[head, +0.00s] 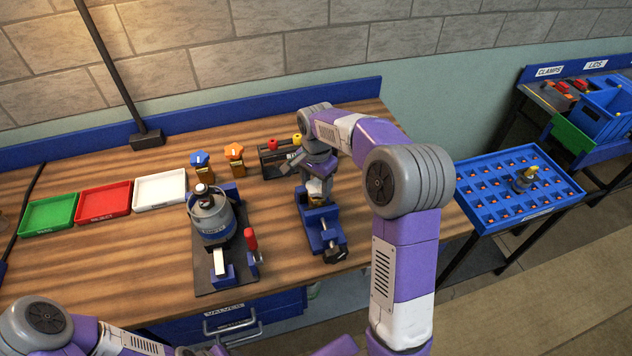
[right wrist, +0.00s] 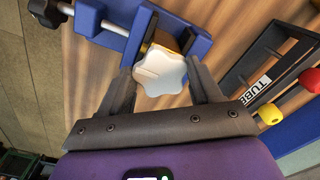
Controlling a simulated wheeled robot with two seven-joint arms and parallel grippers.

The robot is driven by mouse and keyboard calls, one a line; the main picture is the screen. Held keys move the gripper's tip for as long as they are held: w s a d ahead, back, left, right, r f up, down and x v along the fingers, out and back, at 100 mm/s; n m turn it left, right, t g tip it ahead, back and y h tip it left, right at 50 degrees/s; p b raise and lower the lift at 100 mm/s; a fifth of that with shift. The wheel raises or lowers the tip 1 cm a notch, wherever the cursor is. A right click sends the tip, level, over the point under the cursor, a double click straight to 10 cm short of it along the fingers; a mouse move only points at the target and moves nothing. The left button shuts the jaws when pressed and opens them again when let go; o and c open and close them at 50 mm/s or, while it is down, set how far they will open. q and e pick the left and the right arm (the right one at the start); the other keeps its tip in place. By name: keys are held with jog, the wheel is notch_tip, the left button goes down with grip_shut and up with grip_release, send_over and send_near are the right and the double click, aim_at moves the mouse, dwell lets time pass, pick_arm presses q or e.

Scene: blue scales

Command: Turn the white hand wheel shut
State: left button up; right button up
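The white hand wheel (right wrist: 160,73) is a lobed knob on a brass-coloured valve held in a blue vise (right wrist: 195,42). In the head view the vise (head: 322,226) stands on the wooden bench, and the wheel is mostly hidden under my right gripper (head: 317,180). In the right wrist view my right gripper (right wrist: 161,72) has one finger on each side of the wheel, and both fingertips appear to touch its rim. My left arm shows at the bottom left of the head view; its fingers cannot be made out.
Left of the vise a grey gas cylinder (head: 210,215) stands in a dark fixture with a red-handled clamp (head: 251,241). Blue (head: 200,158) and orange (head: 235,152) knobbed valves and a dark tube rack (head: 272,162) stand behind. Green, red and white trays (head: 160,189) lie at left.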

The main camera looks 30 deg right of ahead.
aim_at(316, 186)
jog(key=o, duration=0.4)
notch_tip(316, 186, up, 8)
jog(key=shift+f+p, duration=0.15)
jog(key=shift+p, duration=0.55)
